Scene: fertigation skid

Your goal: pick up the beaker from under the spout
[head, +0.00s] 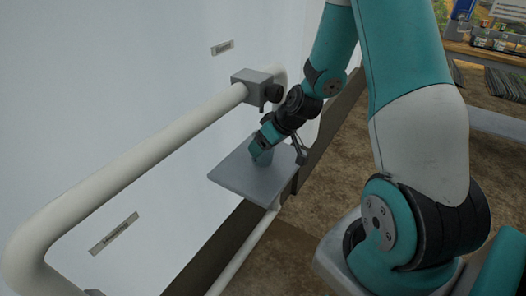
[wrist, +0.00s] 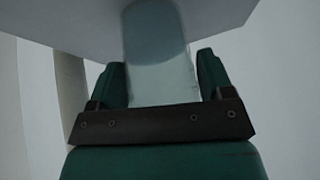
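The beaker (wrist: 160,75) is a clear, pale vessel with a darker grey-blue part, probably liquid, at the end near the grey slab. It lies between the two teal fingers of my gripper (wrist: 162,78) in the wrist view. The fingers are close along both sides; whether they press on it I cannot tell. In the head view my gripper (head: 263,150) is low over the small grey shelf (head: 240,188), with the beaker (head: 264,158) partly hidden behind it. The beaker appears upright on the shelf. The spout (head: 272,93) seems to be the dark fitting above, on a grey block.
A thick white pipe (head: 130,165) runs along the white wall, close to the left of the shelf. A grey box (head: 252,86) sits on the pipe above the shelf. Brown ground lies to the right, and a bench with goods (head: 490,45) stands at the upper right.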

